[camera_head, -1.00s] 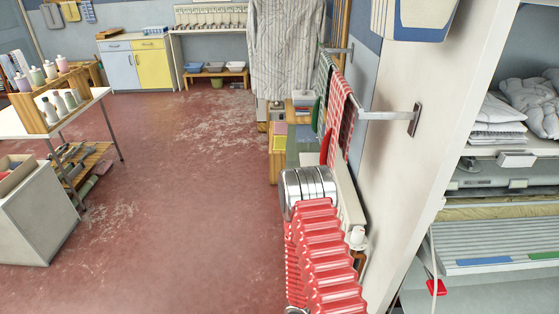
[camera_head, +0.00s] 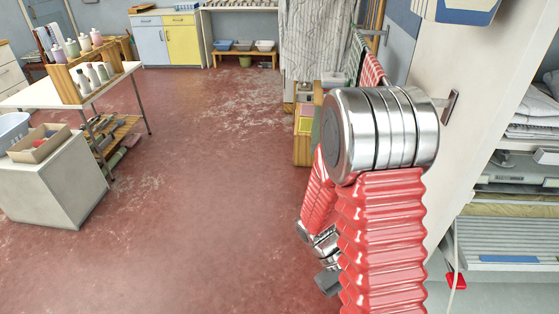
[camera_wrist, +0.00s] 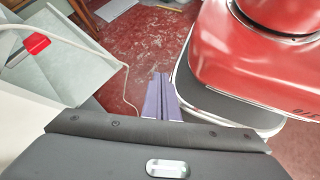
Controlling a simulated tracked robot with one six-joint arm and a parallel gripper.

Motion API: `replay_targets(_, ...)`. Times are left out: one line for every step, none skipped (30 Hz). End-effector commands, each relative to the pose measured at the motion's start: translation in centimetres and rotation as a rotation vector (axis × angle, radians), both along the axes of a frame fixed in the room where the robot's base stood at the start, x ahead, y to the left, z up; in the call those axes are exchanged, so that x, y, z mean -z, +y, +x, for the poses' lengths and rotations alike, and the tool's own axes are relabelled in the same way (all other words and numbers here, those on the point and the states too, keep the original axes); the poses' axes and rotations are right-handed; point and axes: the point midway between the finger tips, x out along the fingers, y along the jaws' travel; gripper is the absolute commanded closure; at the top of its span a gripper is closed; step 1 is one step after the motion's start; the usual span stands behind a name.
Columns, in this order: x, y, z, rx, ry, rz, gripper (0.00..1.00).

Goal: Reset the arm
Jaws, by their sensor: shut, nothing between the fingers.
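My arm, with red ribbed sleeves and a polished metal joint, stands folded close to the camera in the head view. My gripper (camera_head: 328,283) is a small dark shape low beside the arm, partly hidden by it. In the wrist view, my gripper (camera_wrist: 161,97) shows two grey-purple fingers lying together, pointing over the red floor. Its jaws are shut and empty, touching nothing that I can see.
Shelving (camera_head: 515,235) with folded cloth stands close on the right. A red piece on a cable (camera_wrist: 33,45) hangs there. A white table (camera_head: 60,93) with bottles and a grey cabinet (camera_head: 55,190) stand left. The red floor (camera_head: 210,200) between is clear.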

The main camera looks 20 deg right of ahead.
Motion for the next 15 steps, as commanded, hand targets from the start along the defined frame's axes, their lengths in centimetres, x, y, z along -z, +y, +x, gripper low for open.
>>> replay_targets(-0.6,0.5,0.4,0.012,-0.040,0.009,1.00)
replay_targets(-0.8,0.8,0.7,0.019,-0.063,0.016,1.00)
replay_targets(-1.2,1.2,1.0,0.029,-0.093,0.024,1.00)
replay_targets(-1.4,1.5,1.2,0.035,-0.115,0.030,1.00)
replay_targets(-1.7,1.9,1.5,0.043,-0.138,0.037,1.00)
replay_targets(-2.1,2.2,1.8,0.051,-0.169,0.045,1.00)
replay_targets(-2.4,2.6,2.1,0.058,-0.192,0.051,1.00)
replay_targets(-2.7,2.8,2.3,0.064,-0.215,0.057,1.00)
replay_targets(-3.1,3.2,2.7,0.073,-0.245,0.065,1.00)
replay_targets(-3.4,3.5,2.9,0.078,-0.267,0.072,1.00)
replay_targets(-3.7,3.8,3.1,0.084,-0.291,0.078,1.00)
replay_targets(-4.1,4.2,3.4,0.092,-0.320,0.086,1.00)
replay_targets(-4.5,4.5,3.7,0.097,-0.341,0.093,1.00)
replay_targets(-4.8,4.8,3.9,0.102,-0.365,0.098,1.00)
replay_targets(-5.3,5.1,4.2,0.108,-0.395,0.108,1.00)
